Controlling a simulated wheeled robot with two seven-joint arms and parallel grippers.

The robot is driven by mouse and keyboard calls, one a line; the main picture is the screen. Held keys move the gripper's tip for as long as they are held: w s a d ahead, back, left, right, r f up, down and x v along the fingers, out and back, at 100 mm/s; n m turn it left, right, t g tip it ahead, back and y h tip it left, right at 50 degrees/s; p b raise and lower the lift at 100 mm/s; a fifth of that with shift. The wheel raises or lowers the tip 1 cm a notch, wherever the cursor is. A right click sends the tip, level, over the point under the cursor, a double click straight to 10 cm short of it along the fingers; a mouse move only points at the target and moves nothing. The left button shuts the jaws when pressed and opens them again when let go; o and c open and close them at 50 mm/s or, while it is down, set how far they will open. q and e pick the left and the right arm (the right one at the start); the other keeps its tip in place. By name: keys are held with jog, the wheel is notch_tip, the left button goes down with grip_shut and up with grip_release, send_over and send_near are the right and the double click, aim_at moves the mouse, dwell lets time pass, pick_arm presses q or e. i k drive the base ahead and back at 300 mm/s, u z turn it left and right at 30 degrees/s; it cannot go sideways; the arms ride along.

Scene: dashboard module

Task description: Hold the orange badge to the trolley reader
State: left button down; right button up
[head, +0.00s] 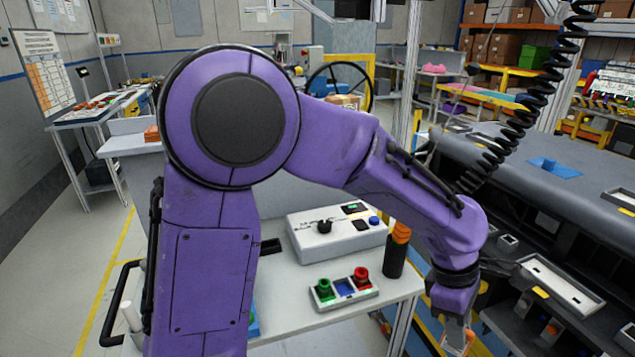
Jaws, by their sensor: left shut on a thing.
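My left arm comes in large across the middle of the head view and bends down at the right. My left gripper (455,333) is low at the right, beyond the right edge of the white trolley top (370,313). It is shut on the orange badge (459,344), which shows only as a small orange and pale piece at the fingertips, near the bottom edge. On the trolley stands a light grey box (315,243) with a black knob, a small dark display and a blue button. I cannot tell which part is the reader. My right gripper is not in view.
A button panel (343,291) with green and red buttons lies at the trolley's front. A black holder (396,257) with an orange top stands at its right edge. The dark dashboard module (560,185) fills the right side, under a hanging coiled cable (515,125).

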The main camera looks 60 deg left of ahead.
aim_at(269, 249)
jog(key=u, duration=0.9)
jog(key=i, duration=0.4)
